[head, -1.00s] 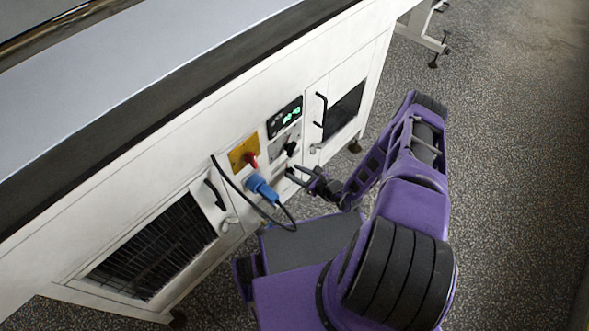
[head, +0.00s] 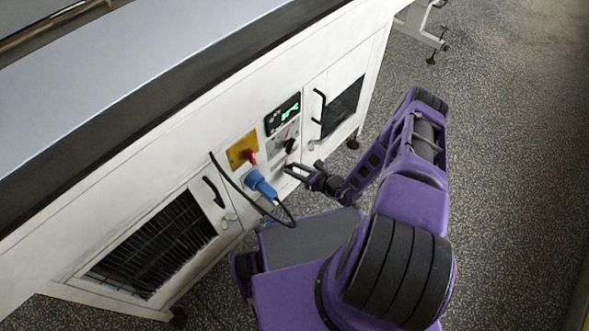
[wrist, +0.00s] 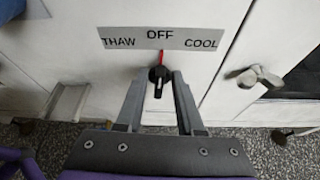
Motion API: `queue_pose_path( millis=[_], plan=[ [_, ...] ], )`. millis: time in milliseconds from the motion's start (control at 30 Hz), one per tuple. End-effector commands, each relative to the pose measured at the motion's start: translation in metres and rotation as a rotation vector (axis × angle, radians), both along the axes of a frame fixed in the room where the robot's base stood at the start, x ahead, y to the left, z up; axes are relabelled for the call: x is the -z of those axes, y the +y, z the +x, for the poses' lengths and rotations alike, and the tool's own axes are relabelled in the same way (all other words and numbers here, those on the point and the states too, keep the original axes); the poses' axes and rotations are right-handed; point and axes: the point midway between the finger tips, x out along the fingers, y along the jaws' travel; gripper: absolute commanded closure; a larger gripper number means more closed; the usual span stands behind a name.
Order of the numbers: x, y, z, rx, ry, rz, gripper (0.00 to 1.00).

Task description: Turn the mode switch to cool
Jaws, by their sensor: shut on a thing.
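The mode switch is a black knob (wrist: 159,76) with a red pointer in the wrist view. The pointer stands straight up at OFF on the grey label plate (wrist: 160,40), which reads THAW, OFF and COOL, with COOL at the right. My gripper (wrist: 160,78) is shut on the knob, one finger on each side of it. In the head view my gripper (head: 288,168) is at the white machine's front, just under the switch panel. The contact is too small to make out there.
A blue plug (head: 261,184) with a looping black cable sticks out left of my gripper. A red switch on a yellow plate (head: 242,150), a green-lit display (head: 283,114) and a black door handle (head: 320,106) are close by. The floor at right is clear.

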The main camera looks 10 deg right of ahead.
Motion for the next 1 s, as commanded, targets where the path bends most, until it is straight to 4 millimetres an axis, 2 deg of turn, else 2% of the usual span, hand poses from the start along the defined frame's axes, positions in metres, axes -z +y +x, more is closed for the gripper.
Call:
queue_pose_path(
  millis=[600,1000],
  plan=[
    [0.0035,-0.0074,0.0056,0.0,0.269,0.405,1.0],
    [0.0051,-0.0096,0.0075,0.001,0.378,0.57,1.0]
  ],
)
